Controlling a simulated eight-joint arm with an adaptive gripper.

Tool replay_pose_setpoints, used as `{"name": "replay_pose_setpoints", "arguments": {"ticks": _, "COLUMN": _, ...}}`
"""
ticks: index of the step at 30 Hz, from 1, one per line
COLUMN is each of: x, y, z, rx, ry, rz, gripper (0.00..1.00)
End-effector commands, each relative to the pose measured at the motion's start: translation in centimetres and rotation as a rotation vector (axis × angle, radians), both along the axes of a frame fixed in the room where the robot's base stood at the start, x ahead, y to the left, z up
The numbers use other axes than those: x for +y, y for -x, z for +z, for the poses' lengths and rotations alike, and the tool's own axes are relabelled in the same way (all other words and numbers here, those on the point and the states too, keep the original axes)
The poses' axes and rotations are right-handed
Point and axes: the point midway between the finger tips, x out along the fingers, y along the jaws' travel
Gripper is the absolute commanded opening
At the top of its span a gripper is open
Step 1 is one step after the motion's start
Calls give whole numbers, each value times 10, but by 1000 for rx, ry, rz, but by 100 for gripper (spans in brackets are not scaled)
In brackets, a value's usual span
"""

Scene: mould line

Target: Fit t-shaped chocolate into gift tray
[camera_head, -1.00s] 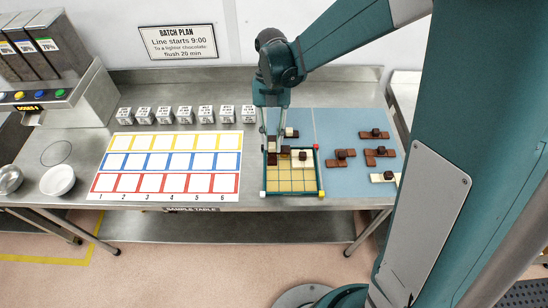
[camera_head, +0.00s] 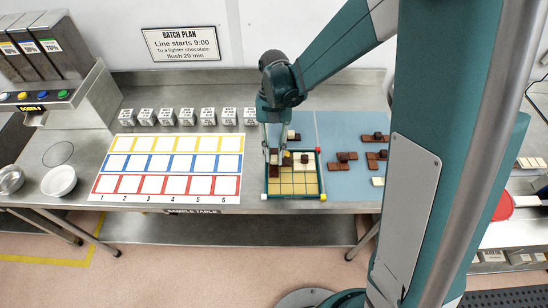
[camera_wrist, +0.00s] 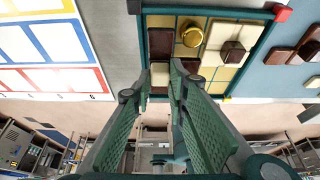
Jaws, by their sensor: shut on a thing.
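The gift tray (camera_head: 323,182) is a green-framed, gridded tray with a red corner at the back right. It also shows in the wrist view (camera_wrist: 260,45). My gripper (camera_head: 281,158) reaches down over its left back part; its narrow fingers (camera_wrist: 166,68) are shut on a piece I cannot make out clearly. A dark brown block (camera_wrist: 160,42) lies just beyond the fingertips. A gold round knob (camera_wrist: 192,36) is beside it. A cream piece with a dark knob (camera_wrist: 222,40) sits right of that. The T-shaped chocolate's outline is hidden.
A blue mat (camera_head: 340,128) right of the tray carries brown pieces (camera_head: 343,160) with knobs. My arm covers part of its right side. A sheet of coloured squares (camera_head: 170,165) lies left of the tray. Labelled cubes (camera_head: 185,116) stand behind it.

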Motion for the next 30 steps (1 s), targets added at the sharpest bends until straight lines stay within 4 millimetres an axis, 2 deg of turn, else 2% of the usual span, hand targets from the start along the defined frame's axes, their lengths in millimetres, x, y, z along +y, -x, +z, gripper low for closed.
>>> {"name": "replay_pose_setpoints", "arguments": {"ticks": 7, "x": 0, "y": 0, "z": -23, "rx": 0, "ry": 0, "rz": 0, "gripper": 4}}
{"name": "replay_pose_setpoints", "arguments": {"ticks": 23, "x": 0, "y": 0, "z": -30, "rx": 0, "ry": 0, "rz": 0, "gripper": 4}}
{"name": "replay_pose_setpoints", "arguments": {"ticks": 24, "x": 0, "y": 0, "z": -29, "rx": 0, "ry": 0, "rz": 0, "gripper": 22}}
{"name": "replay_pose_setpoints", "arguments": {"ticks": 27, "x": 0, "y": 0, "z": -28, "rx": 0, "ry": 0, "rz": 0, "gripper": 31}}
{"name": "replay_pose_setpoints", "arguments": {"ticks": 30, "x": 0, "y": 0, "z": -28, "rx": 0, "ry": 0, "rz": 0, "gripper": 31}}
